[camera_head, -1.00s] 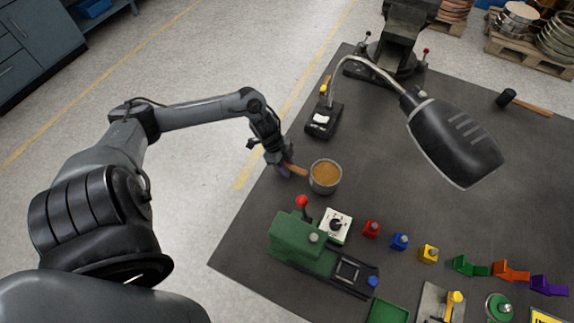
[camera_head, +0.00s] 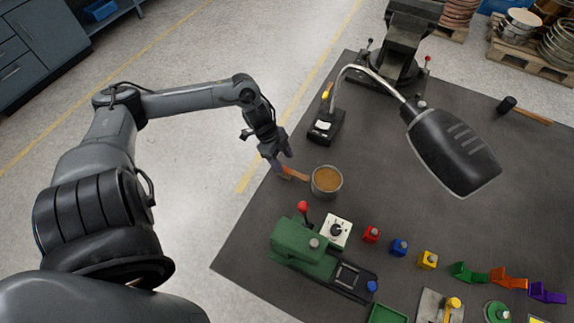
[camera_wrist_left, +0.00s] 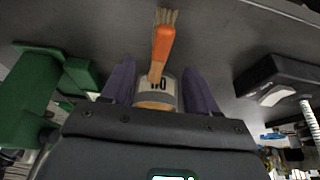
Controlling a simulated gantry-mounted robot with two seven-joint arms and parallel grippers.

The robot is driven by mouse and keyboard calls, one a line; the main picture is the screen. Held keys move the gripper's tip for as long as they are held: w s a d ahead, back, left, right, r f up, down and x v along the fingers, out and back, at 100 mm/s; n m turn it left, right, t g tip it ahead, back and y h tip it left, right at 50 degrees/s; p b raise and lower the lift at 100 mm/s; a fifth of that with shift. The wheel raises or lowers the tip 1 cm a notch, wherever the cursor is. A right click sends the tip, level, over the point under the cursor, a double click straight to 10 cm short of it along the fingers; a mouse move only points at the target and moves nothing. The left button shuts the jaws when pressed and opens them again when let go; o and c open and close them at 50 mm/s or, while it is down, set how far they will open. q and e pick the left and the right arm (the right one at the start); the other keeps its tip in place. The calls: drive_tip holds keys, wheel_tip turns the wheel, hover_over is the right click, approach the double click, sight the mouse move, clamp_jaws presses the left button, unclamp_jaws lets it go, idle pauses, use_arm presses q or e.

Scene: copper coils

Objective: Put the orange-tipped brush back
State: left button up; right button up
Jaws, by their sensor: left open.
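The brush (camera_head: 295,174) lies by the left edge of the dark table, just left of a metal can (camera_head: 327,181) with brown contents. In the left wrist view the brush (camera_wrist_left: 162,44) shows an orange part, pale bristles pointing away and a wooden end toward the can (camera_wrist_left: 155,98). Whether it touches the can, I cannot tell. My left gripper (camera_head: 283,161) is open just above and behind the brush, its purple fingers apart. In the left wrist view the brush and can appear between the fingers (camera_wrist_left: 158,82), with nothing gripped. My right gripper is not in view.
A green machine with a red-knobbed lever (camera_head: 304,243) stands below the can. A black device (camera_head: 326,125) stands above it. A desk lamp (camera_head: 452,147) hangs over the table. Several coloured blocks line the lower right. The table's middle is clear.

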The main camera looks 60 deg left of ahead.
use_arm(q)
drive_tip(key=shift+p+v, duration=0.9)
drive_tip(key=shift+v, duration=1.85)
